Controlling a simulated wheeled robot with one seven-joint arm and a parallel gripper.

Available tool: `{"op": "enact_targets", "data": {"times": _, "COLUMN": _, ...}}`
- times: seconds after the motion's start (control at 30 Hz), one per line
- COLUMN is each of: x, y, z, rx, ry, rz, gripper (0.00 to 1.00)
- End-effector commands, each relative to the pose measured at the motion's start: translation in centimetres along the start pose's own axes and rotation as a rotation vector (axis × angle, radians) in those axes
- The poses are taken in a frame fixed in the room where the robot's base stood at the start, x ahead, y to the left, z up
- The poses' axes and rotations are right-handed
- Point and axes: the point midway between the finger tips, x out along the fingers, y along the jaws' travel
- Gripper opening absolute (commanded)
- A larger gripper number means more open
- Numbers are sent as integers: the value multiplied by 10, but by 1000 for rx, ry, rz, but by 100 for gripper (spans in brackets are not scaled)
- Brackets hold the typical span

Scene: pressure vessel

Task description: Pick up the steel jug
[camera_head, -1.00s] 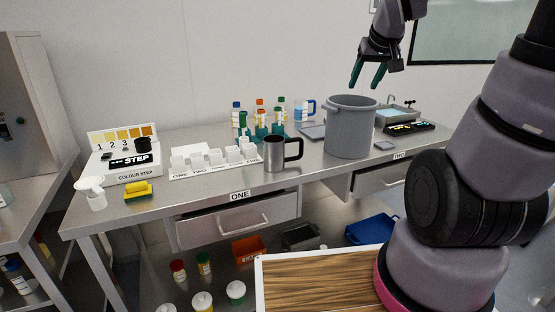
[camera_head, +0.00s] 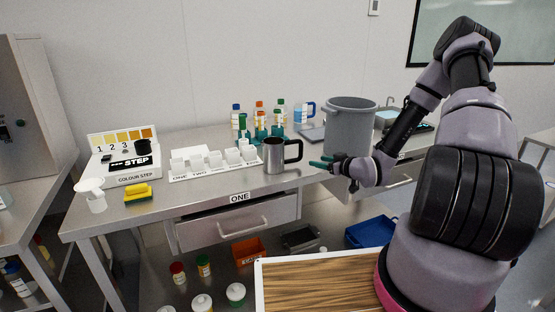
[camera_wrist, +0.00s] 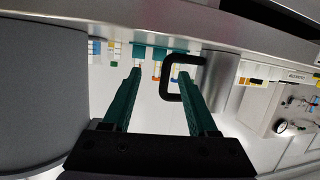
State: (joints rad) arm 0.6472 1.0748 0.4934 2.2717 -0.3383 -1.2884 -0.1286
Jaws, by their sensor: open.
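The steel jug (camera_head: 274,155) stands upright near the front edge of the steel bench, its black handle (camera_head: 294,151) pointing right. My gripper (camera_head: 318,164) is open and empty, low beside the grey bucket, with its green fingers pointing left toward the jug's handle side, a short way apart from it. In the wrist view, my gripper's two green fingers (camera_wrist: 166,88) are spread. I cannot tell how far the fingertips are from the handle.
The grey bucket (camera_head: 349,128) stands close to my gripper, and its wall fills the left of the wrist view (camera_wrist: 40,90). A white rack of cups (camera_head: 215,166) is left of the jug. Several bottles (camera_head: 259,118) stand behind. A drawer (camera_head: 237,223) is below the bench edge.

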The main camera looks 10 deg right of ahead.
Motion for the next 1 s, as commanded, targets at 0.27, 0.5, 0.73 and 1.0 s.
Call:
{"op": "enact_targets", "data": {"times": 0.27, "x": -2, "y": -18, "z": 13, "rx": 55, "ry": 234, "rz": 36, "gripper": 59}}
{"op": "enact_targets", "data": {"times": 0.5, "x": 19, "y": -19, "z": 6, "rx": 54, "ry": 274, "rz": 45, "gripper": 59}}
{"op": "enact_targets", "data": {"times": 0.73, "x": 48, "y": -17, "z": -3, "rx": 57, "ry": 272, "rz": 46, "gripper": 59}}
{"op": "enact_targets", "data": {"times": 1.0, "x": 73, "y": -15, "z": -18, "rx": 54, "ry": 273, "rz": 45, "gripper": 59}}
